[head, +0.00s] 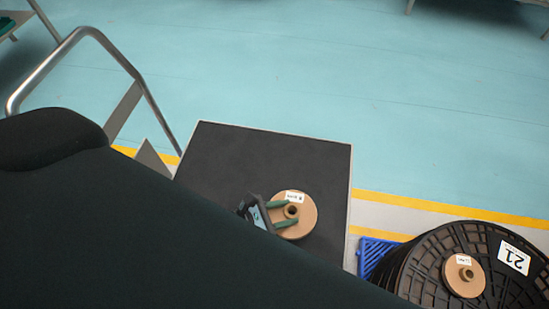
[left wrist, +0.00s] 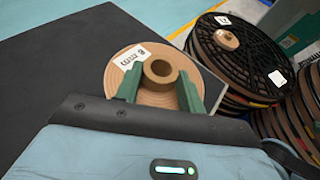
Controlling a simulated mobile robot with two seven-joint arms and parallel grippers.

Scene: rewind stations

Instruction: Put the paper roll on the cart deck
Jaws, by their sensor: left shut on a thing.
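The paper roll (head: 306,222) is a tan disc with a raised core and a white label. It is over the right front part of the dark cart deck (head: 250,160); I cannot tell whether it touches the deck. My left gripper (head: 291,212) is shut on the roll's core, with one green finger on each side of it. In the left wrist view the roll (left wrist: 148,97) lies flat between the fingers (left wrist: 160,84), its near part hidden by the gripper body. The deck (left wrist: 60,75) is bare to its left. My right gripper is not in view.
A stack of large black reels (head: 425,265) stands right of the cart, with another brown roll (head: 463,275) on top. A blue pallet (head: 373,256) is beneath it. A metal handle rail (head: 130,68) rises at the cart's left.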

